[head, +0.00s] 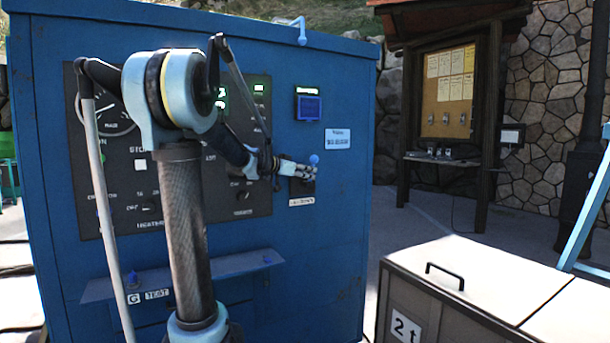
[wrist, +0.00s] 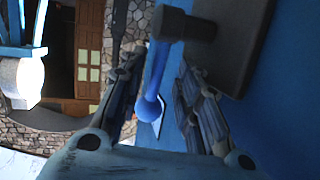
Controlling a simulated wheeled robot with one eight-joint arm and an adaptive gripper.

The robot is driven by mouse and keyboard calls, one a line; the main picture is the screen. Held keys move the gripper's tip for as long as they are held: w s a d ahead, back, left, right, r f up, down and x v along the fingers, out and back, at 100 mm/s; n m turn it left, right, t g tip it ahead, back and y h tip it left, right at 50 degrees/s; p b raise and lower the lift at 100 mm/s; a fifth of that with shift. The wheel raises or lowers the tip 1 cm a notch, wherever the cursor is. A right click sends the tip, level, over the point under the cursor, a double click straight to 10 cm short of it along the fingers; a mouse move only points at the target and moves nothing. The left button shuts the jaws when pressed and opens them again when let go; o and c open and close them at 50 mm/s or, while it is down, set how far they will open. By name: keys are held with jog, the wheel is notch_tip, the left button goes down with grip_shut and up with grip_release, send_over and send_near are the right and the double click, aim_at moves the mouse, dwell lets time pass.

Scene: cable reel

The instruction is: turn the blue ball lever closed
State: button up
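The blue ball lever has a light blue ball (head: 314,159) on the right part of the blue cabinet's front, right at my fingertips in the head view. In the wrist view the lever's ball (wrist: 149,108) and blue rod lie between my two fingers, and the rod runs up to a dark round pivot on a dark plate (wrist: 235,40). My gripper (head: 303,172) is open around the lever, and in the wrist view (wrist: 164,72) gaps show on both sides of the ball. The fingers partly hide the lever's mount in the head view.
The blue cabinet (head: 340,240) carries a black control panel (head: 120,185) behind my arm. A lidded crate (head: 440,310) stands at lower right. Paved ground between crate and notice board (head: 449,90) is open.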

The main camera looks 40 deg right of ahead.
jog(key=shift+s, duration=0.1)
jog(key=v, duration=1.2)
